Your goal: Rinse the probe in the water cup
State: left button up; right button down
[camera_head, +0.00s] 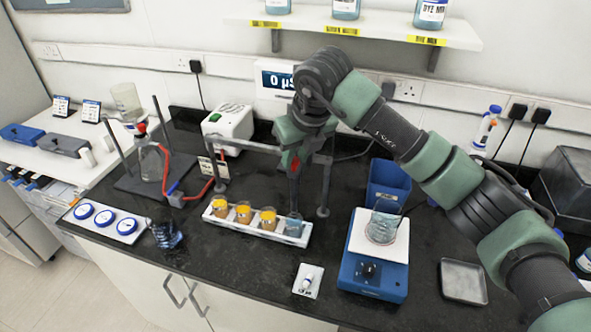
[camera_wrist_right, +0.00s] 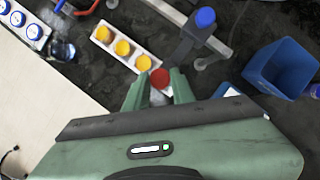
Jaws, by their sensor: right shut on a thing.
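My right gripper (camera_head: 294,158) is shut on the probe, whose red top (camera_wrist_right: 160,78) shows between the fingers in the right wrist view. In the head view the dark probe shaft (camera_head: 293,188) hangs upright below the gripper, in line with the water cup (camera_head: 293,226). The shaft's lower end is at the cup's mouth; I cannot tell how far it is inside. The cup stands at the right end of a white rack (camera_head: 262,237), beside several cups of orange liquid (camera_head: 243,212). My left gripper is not in view.
A grey stand frame (camera_head: 325,185) rises behind the rack, close to my gripper. A blue stirrer (camera_head: 375,275) with a glass beaker (camera_head: 383,228) and a blue bin (camera_head: 388,183) stand to the right. A display (camera_head: 277,78) reading 0 µS hangs on the wall.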

jog(key=shift+w+r, duration=0.1)
jog(key=shift+r, duration=0.8)
jog(key=c, duration=1.5)
grip_release()
jog(key=shift+r, duration=0.1)
jog(key=shift+o, duration=0.2)
jog(key=shift+s+d+r+b, duration=0.1)
jog(key=shift+s+r+b, duration=0.15)
jog(key=shift+r+b, duration=0.15)
jog(key=b+v, duration=0.2)
jog(key=v, duration=0.4)
jog(key=shift+s+r, duration=0.2)
jog(key=shift+r, duration=0.2)
